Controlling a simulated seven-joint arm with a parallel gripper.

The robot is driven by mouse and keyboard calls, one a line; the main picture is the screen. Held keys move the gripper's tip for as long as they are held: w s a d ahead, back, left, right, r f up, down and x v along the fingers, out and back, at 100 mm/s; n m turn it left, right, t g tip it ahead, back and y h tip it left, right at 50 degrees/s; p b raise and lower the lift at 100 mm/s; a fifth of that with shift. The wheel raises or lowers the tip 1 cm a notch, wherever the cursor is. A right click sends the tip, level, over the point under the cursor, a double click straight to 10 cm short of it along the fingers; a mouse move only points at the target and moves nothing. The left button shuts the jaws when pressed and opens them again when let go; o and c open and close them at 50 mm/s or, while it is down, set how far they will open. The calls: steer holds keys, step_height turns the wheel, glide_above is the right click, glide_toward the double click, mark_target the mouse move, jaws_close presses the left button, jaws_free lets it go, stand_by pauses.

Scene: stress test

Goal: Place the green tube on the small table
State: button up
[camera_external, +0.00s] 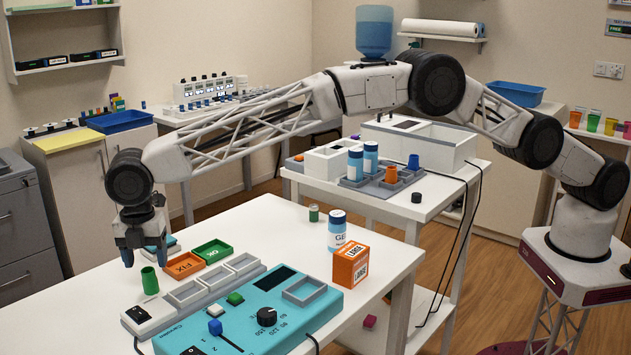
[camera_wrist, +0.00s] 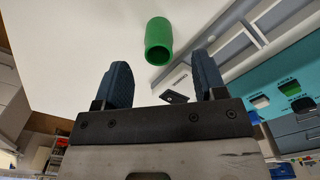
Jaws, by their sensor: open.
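The green tube (camera_external: 149,280) stands upright and open-topped on the white front table (camera_external: 75,320), left of the turquoise device. In the wrist view the green tube (camera_wrist: 159,40) shows beyond the fingertips, roughly centred between them. My gripper (camera_external: 143,260) points down just above and behind the tube, with its blue-grey fingers apart. In the wrist view my gripper (camera_wrist: 163,72) has nothing between its fingers. A smaller white table (camera_external: 425,205) stands behind and to the right.
The turquoise device (camera_external: 310,315) and orange and green trays (camera_external: 184,264) lie close right of the tube. An orange box (camera_external: 350,268) and a blue-capped bottle (camera_external: 337,232) stand farther right. The smaller table holds a white machine (camera_external: 450,145) and a grey rack (camera_external: 385,184); its front right is mostly bare.

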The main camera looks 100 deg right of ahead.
mark_target(149, 278)
steer(key=shift+f, duration=0.2)
steer(key=shift+f, duration=2.6)
steer(key=c, duration=1.1)
steer(key=shift+o, duration=0.2)
steer(key=shift+r, duration=0.1)
step_height(149, 278, up, 10)
